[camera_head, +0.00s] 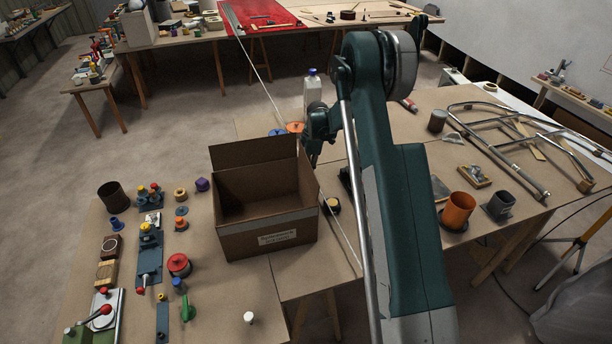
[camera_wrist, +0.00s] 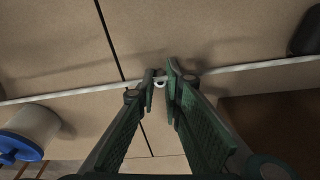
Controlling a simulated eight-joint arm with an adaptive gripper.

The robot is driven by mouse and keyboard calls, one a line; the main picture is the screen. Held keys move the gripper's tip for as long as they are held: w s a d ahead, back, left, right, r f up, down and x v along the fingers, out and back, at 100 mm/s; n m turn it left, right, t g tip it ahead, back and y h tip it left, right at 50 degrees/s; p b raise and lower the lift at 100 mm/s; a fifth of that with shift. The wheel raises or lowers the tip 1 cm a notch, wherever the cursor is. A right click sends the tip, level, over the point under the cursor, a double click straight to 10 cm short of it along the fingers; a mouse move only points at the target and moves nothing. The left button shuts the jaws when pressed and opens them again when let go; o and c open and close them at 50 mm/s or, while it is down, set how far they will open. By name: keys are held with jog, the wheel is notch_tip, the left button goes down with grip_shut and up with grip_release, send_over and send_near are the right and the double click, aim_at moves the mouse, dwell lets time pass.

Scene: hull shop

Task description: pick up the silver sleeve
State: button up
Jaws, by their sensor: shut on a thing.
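The silver sleeve (camera_wrist: 160,83) shows in the wrist view as a small pale ring between my fingertips. My gripper (camera_wrist: 161,78) is shut on it, with the two green fingers close together on either side. The sleeve appears to be above the brown table, close to a long pale strip; the exact height cannot be told. In the head view my gripper (camera_head: 314,160) points down just behind the right rear of the open cardboard box (camera_head: 268,240). The sleeve is too small or hidden to make out in that view.
A bottle with a blue cap (camera_head: 312,88) stands behind my gripper. A long thin pale strip (camera_head: 337,221) crosses the tables beside the box. An orange cup (camera_head: 457,211) and metal frames (camera_head: 510,120) lie to the right. Several small parts crowd the left table.

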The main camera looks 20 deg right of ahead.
jog(key=shift+r, duration=0.2)
notch_tip(320, 180, up, 10)
jog(key=shift+f+p, duration=0.15)
jog(key=shift+p, duration=0.25)
